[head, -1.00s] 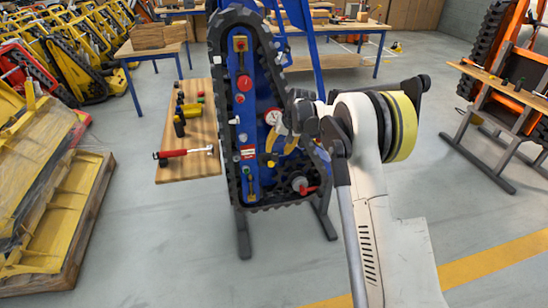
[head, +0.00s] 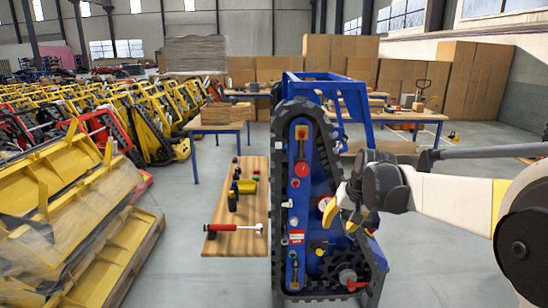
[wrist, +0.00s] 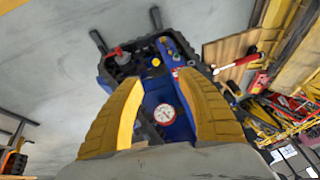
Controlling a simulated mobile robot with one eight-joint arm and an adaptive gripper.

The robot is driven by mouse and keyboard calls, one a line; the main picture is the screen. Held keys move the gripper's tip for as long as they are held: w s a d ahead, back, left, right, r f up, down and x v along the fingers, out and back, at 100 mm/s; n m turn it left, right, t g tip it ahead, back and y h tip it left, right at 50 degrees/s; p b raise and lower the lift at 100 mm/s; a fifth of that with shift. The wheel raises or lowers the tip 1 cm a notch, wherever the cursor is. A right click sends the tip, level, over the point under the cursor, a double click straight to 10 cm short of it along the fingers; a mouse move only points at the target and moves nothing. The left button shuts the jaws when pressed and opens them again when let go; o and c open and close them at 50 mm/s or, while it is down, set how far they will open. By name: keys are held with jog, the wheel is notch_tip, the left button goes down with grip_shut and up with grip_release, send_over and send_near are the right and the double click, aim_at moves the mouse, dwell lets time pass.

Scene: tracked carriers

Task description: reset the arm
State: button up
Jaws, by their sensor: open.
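My gripper (head: 349,207) is in front of the blue tracked carrier (head: 323,185), at its right side in the head view. In the wrist view its two yellow fingers (wrist: 165,115) stand apart, with no object held between them. The carrier's blue panel and a round white gauge (wrist: 164,113) show between and beyond the fingers. My white arm reaches in from the right in the head view. I cannot tell whether the fingers touch the panel.
A wooden shelf (head: 237,243) left of the carrier holds a red-handled tool (head: 233,228) and a black and yellow tool (head: 234,196). Yellow machine parts on a pallet (head: 140,270) lie at the left. Tables and cardboard boxes (head: 425,70) stand behind. Open floor lies between.

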jog(key=s+r+t, duration=0.1)
jog(key=s+r, duration=0.1)
jog(key=s, duration=0.7)
jog(key=s+r, duration=0.3)
jog(key=s, duration=0.5)
jog(key=s+f, duration=0.3)
jog(key=s, duration=0.4)
jog(key=s+f+n+t+h, duration=0.1)
jog(key=s+f, duration=0.2)
jog(key=s, duration=0.5)
jog(key=shift+a, duration=0.35)
